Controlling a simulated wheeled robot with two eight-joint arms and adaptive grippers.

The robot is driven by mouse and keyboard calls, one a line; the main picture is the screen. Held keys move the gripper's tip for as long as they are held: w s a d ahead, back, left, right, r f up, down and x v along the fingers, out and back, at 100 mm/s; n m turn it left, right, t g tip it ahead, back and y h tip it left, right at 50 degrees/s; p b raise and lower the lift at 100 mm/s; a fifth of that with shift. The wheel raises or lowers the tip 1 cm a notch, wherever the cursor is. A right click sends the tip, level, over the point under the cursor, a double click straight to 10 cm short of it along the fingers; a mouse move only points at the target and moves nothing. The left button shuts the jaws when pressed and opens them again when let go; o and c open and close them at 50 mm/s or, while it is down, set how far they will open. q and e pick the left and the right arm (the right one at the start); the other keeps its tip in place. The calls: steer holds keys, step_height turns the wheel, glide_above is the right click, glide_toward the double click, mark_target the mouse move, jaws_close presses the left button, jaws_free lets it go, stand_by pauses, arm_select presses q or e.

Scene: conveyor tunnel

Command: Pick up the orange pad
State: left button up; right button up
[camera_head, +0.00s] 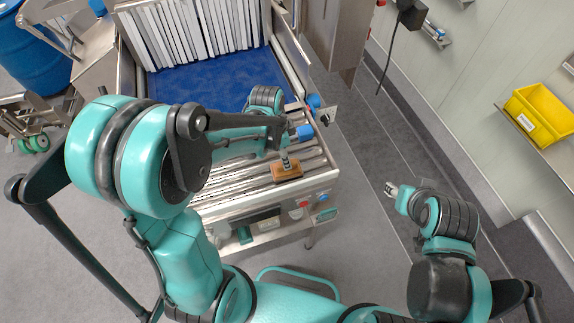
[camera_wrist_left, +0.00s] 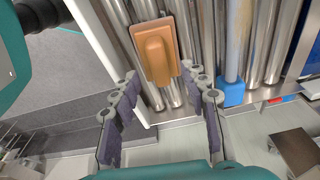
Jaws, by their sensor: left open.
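The orange pad (camera_head: 288,175) lies on the metal rollers near the conveyor's front right corner. In the left wrist view the orange pad (camera_wrist_left: 155,48) shows a flat rectangular base with a raised rounded grip on top. My left gripper (camera_head: 286,160) is above the pad. In the left wrist view its two dark-padded fingers (camera_wrist_left: 160,80) are spread apart, with the tips near the pad's lower end and nothing between them. My right gripper (camera_head: 391,189) is away to the right, over the floor; its jaws are too small to read.
The roller conveyor (camera_head: 245,200) has a blue belt (camera_head: 215,80) behind it, leading under white strip curtains (camera_head: 195,30). A yellow bin (camera_head: 540,112) stands on a shelf at right. A blue barrel (camera_head: 32,50) stands at far left.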

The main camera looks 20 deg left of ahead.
arm_select(q)
steer(key=f, duration=0.4)
steer(key=shift+w+d+f, duration=0.15)
steer(key=shift+d+f, duration=0.15)
steer(key=shift+d, duration=0.05)
jaws_close()
steer(key=shift+r, duration=0.55)
steer(key=r, duration=0.2)
steer(key=d+r, duration=0.1)
steer(key=r, duration=0.1)
steer(key=shift+w+d, duration=0.1)
steer(key=shift+d, duration=0.05)
steer(key=w+d+r, duration=0.2)
steer(key=d+r, duration=0.4)
steer(key=d, duration=0.4)
steer(key=shift+w, duration=0.4)
